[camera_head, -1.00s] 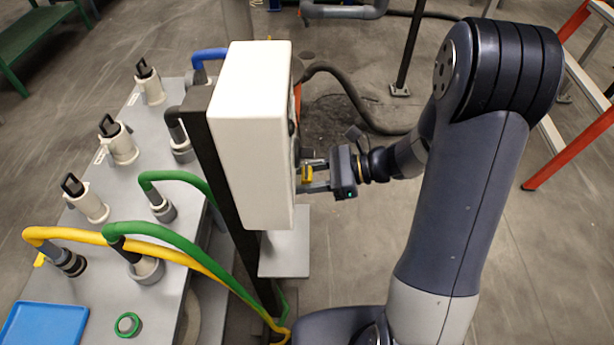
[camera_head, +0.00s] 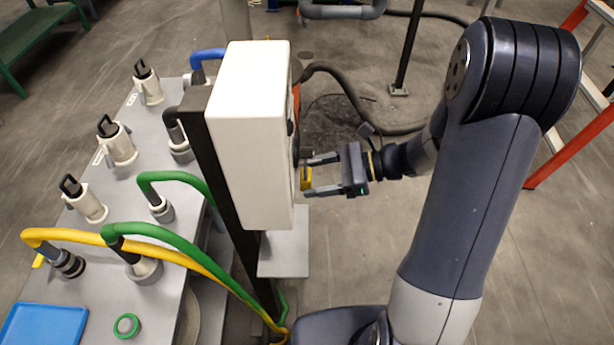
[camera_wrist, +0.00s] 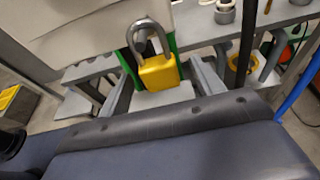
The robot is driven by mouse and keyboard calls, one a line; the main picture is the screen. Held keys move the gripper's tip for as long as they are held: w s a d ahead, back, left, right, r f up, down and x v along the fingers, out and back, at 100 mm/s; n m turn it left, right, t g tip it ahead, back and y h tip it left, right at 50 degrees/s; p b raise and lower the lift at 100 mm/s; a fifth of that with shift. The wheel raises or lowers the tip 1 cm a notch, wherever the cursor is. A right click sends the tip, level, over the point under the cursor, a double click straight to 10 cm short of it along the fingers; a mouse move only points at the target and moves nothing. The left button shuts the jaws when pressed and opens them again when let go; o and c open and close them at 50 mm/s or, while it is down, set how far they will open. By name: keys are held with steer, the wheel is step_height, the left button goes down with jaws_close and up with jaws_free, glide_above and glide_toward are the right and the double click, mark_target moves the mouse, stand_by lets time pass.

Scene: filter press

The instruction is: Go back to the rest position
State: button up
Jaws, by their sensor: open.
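My gripper (camera_head: 310,174) is open at the right side of the white box (camera_head: 250,135). Its two fingers are spread apart, and nothing is clamped between them. A yellow padlock (camera_head: 306,179) with a grey shackle is by the box's right-hand face, close to the fingertips. In the wrist view the padlock (camera_wrist: 158,72) hangs upright ahead of the gripper, between the lines of the two fingers. What its shackle passes through is not clear. The box's front face is mostly hidden in the head view.
A grey bench (camera_head: 160,215) with hoses, valves and a blue tray (camera_head: 45,324) stands left of the box. A dark post (camera_head: 228,200) and a grey plate (camera_head: 285,255) are beside and below the box. Open floor lies right of the plate.

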steer(key=v, duration=0.8)
steer(key=shift+d, duration=0.15)
steer(key=x, duration=1.1)
steer(key=shift+d+r+p, duration=0.25)
steer(key=shift+r+p, duration=0.15)
steer(key=shift+r, duration=0.1)
steer(key=shift+d+r, duration=0.1)
steer(key=shift+d, duration=0.2)
